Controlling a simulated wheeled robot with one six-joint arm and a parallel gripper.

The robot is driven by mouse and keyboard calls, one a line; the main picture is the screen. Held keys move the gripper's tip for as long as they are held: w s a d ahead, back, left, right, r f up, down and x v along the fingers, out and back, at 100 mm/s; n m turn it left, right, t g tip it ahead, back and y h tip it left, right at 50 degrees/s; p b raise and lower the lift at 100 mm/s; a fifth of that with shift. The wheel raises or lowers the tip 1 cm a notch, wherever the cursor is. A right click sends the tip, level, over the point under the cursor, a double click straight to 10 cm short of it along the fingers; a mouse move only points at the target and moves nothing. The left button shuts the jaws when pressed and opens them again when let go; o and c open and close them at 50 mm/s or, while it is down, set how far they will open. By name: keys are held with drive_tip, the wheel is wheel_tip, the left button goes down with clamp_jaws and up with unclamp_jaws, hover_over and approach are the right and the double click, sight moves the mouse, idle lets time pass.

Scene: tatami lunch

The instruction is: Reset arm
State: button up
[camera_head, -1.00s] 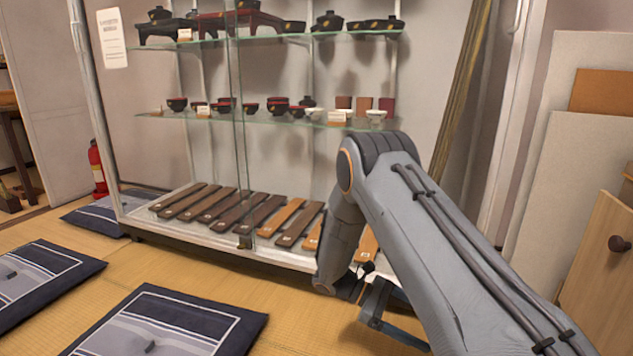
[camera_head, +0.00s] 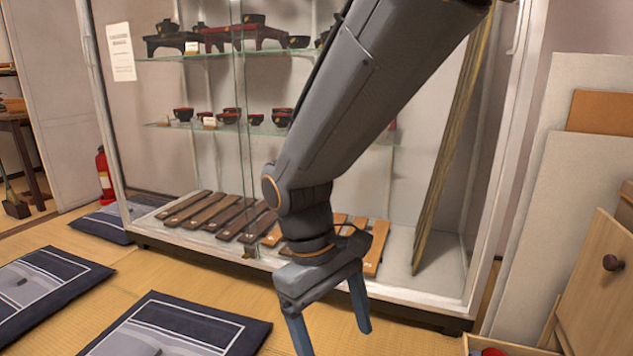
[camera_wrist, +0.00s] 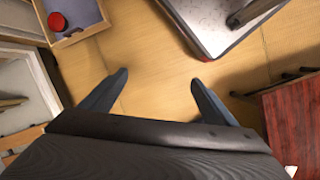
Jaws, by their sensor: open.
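My gripper (camera_head: 331,325) hangs below my arm in the head view, with its two blue-grey fingers spread apart and pointing down. Nothing is between the fingers. In the wrist view my gripper (camera_wrist: 158,85) is also open and empty, above the bare tatami floor (camera_wrist: 150,50). In the head view my arm covers part of the glass display case (camera_head: 150,225).
The case holds bowls (camera_head: 228,117) and wooden strips (camera_head: 375,250). Dark floor cushions (camera_head: 190,325) lie at the left. A wooden drawer front (camera_head: 600,285) stands at the right. The wrist view shows a red round thing (camera_wrist: 57,21) in an open drawer and a red-brown wooden surface (camera_wrist: 295,120).

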drive_tip(key=s+a+r+m+t+y+p, duration=0.1)
drive_tip(key=s+a+r+y, duration=0.15)
drive_tip(key=s, duration=0.35)
drive_tip(key=s+a+r+m+t+y+p, duration=0.1)
drive_tip(key=s+a+r+y, duration=0.15)
drive_tip(key=s, duration=0.25)
drive_tip(key=d+r+m+p, duration=0.2)
drive_tip(key=d+r+p, duration=0.5)
drive_tip(key=r+p, duration=0.3)
drive_tip(key=d+r+m+h+p, duration=0.1)
drive_tip(key=d+r+p, duration=0.6)
drive_tip(key=p, duration=0.8)
drive_tip(key=d+r+m+h+p, duration=0.1)
drive_tip(key=d+r+m+p, duration=0.2)
drive_tip(key=d+r+p, duration=0.4)
wheel_tip(320, 180, up, 6)
drive_tip(key=p, duration=0.5)
drive_tip(key=shift+f, duration=0.2)
